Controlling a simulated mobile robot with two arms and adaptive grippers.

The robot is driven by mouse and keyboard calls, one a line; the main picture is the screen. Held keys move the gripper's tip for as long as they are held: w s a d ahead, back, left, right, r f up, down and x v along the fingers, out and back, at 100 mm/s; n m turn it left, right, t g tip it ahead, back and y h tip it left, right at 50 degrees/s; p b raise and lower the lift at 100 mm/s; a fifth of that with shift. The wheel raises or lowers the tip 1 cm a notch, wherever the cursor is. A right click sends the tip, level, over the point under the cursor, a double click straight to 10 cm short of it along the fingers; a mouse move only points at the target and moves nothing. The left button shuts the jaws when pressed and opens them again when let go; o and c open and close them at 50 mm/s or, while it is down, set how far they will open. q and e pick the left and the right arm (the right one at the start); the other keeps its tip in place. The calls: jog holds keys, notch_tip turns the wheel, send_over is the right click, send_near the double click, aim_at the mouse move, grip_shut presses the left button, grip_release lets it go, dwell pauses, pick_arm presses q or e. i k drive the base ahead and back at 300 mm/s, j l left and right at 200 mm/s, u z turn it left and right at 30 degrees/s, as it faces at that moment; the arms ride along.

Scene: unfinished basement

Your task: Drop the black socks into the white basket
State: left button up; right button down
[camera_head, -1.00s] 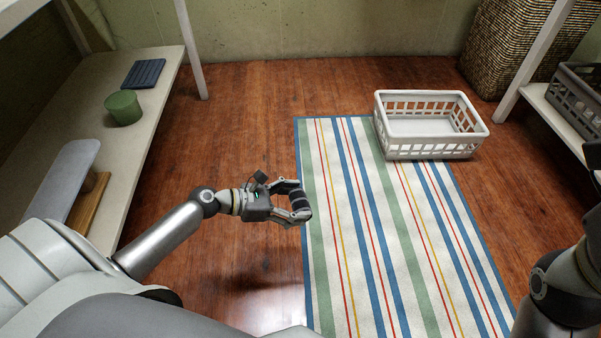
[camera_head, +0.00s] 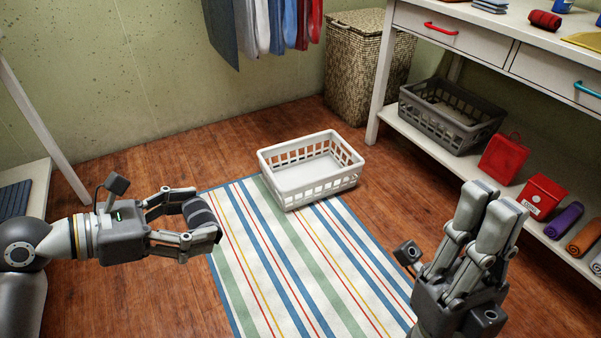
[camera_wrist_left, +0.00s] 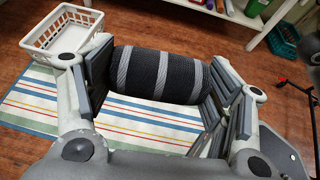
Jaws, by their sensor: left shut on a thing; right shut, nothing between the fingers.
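The black socks (camera_wrist_left: 158,73) are a rolled black bundle with grey stripes. My left gripper (camera_head: 200,220) is shut on them and holds them above the left edge of the striped rug; the bundle (camera_head: 199,214) shows between its fingers in the head view. The white basket (camera_head: 313,186) stands upright and empty at the far end of the rug, to the right of and beyond my left gripper. It also shows at the upper left of the left wrist view (camera_wrist_left: 50,47). My right gripper (camera_head: 497,207) is shut and empty at the lower right, apart from the basket.
A striped rug (camera_head: 262,250) covers the floor. At right, a white shelf unit holds a dark grey basket (camera_head: 450,118), a red bag (camera_head: 502,157) and a red box (camera_head: 540,197). A wicker hamper (camera_head: 362,70) stands at the back. Clothes (camera_head: 262,28) hang above.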

aim_at(310, 169)
jog(key=i+l+u, duration=0.25)
jog(key=i+l, duration=0.6)
jog(key=i, duration=0.25)
jog(key=i+l+u, duration=0.25)
jog(key=i+l, duration=0.8)
